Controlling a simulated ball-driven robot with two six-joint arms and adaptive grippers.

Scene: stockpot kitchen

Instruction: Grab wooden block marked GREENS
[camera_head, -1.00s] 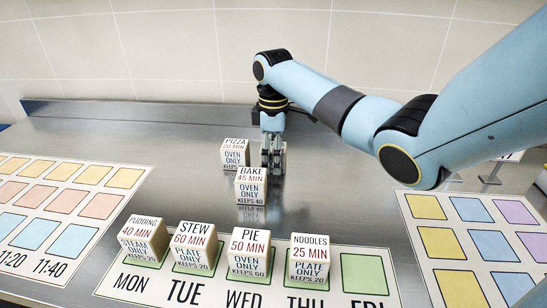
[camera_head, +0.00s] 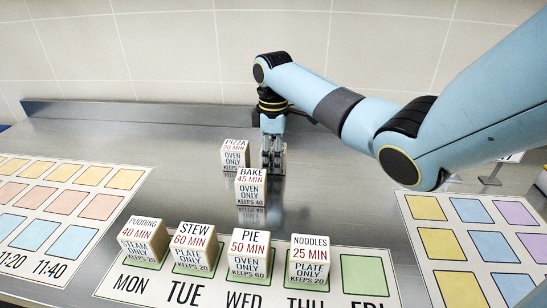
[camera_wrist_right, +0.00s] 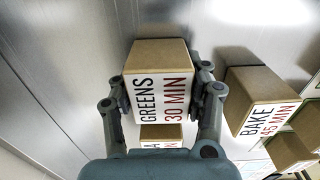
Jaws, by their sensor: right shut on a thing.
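The wooden block marked GREENS (camera_wrist_right: 160,84) sits between the fingers of my right gripper in the right wrist view, with "30 MIN" in red under its name. My right gripper (camera_head: 273,160) is shut on it, one finger on each side. In the head view the gripper points down at the back middle of the steel counter and the GREENS block is mostly hidden behind the fingers and the BAKE block. I cannot tell whether the block touches the counter. My left gripper is not in view.
The BAKE block (camera_head: 251,187) stands just in front of my right gripper, and the PIZZA block (camera_head: 235,155) stands to its left. PUDDING (camera_head: 144,240), STEW (camera_head: 195,247), PIE (camera_head: 249,253) and NOODLES (camera_head: 310,260) stand on the day mat. The FRI square (camera_head: 364,275) is empty.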

